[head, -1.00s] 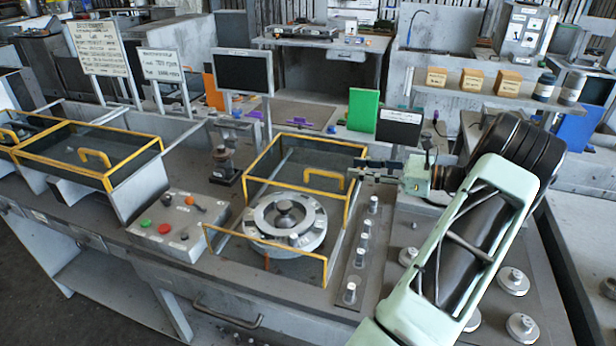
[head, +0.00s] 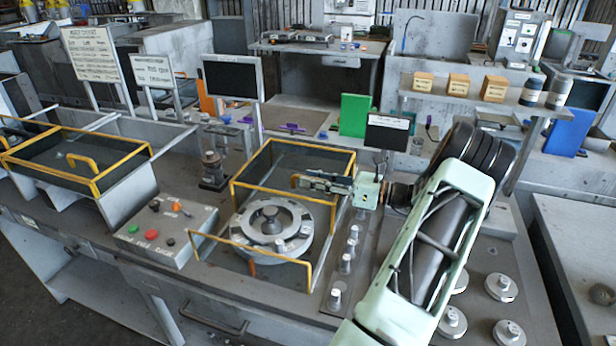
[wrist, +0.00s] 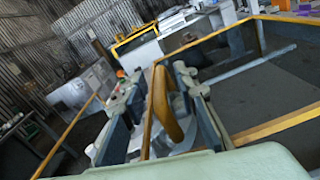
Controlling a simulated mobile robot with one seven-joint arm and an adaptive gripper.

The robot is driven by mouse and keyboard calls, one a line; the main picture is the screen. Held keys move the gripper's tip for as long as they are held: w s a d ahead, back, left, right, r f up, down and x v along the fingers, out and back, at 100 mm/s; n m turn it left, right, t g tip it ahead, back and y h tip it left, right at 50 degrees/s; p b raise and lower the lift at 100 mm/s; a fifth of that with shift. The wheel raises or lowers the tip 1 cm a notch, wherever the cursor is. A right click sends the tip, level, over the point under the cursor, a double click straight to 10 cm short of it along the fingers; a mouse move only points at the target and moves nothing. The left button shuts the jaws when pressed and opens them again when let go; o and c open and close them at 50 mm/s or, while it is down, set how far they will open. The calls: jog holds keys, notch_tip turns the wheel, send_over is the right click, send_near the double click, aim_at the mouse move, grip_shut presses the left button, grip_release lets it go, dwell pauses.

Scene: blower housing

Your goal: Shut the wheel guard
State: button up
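The wheel guard (head: 262,161) is a yellow-edged frame with dark, see-through panels. Its panel stands raised behind the round grey wheel (head: 271,222), which is uncovered from above. A lower yellow rail (head: 252,253) runs in front of the wheel. My gripper (head: 305,183) is at the guard's yellow handle, which it partly hides in the head view. In the wrist view the handle (wrist: 165,108) lies between the two fingers of my gripper (wrist: 160,105). The fingers stand apart, with a visible gap on the left; no firm grip shows.
A control box (head: 165,234) with green and red buttons stands left of the wheel. A second yellow-edged guard (head: 80,158) is farther left. Several metal pegs (head: 346,262) stand right of the wheel. A dark screen (head: 233,77) and a green panel (head: 354,115) stand behind.

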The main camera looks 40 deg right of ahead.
jog(key=shift+x, duration=0.8)
jog(key=shift+c, duration=0.5)
grip_shut()
